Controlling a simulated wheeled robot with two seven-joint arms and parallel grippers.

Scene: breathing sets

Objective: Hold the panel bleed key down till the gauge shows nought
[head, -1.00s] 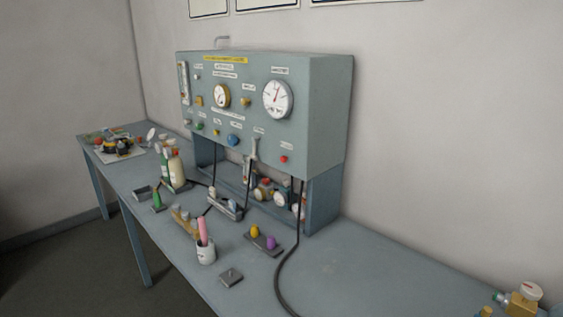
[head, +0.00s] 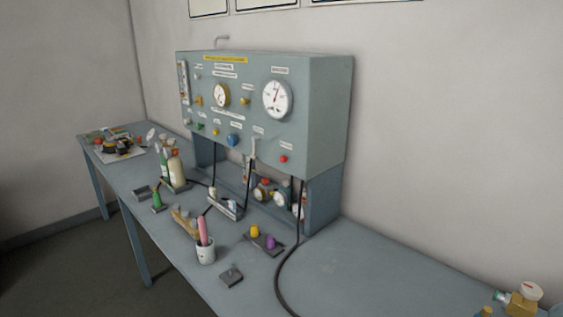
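The grey-blue test panel (head: 317,120) stands on the bench against the wall. Its front carries a large white gauge (head: 277,99) at the right and a smaller brass-rimmed gauge (head: 221,95) to its left. The large gauge's needle points up, but its reading is too small to tell. Several small keys and knobs sit on the panel: a blue knob (head: 233,140), a red button (head: 284,159), a yellow one (head: 215,132) and a green one (head: 201,126). The labels are too small to read, so I cannot tell which is the bleed key. Neither gripper is in view.
The bench (head: 345,275) holds a white cup (head: 205,252) with a pink item, bottles (head: 175,168), a tray with yellow and purple knobs (head: 264,243), and a brass fitting (head: 523,302) at the right. A black hose (head: 281,268) hangs from the panel across the bench.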

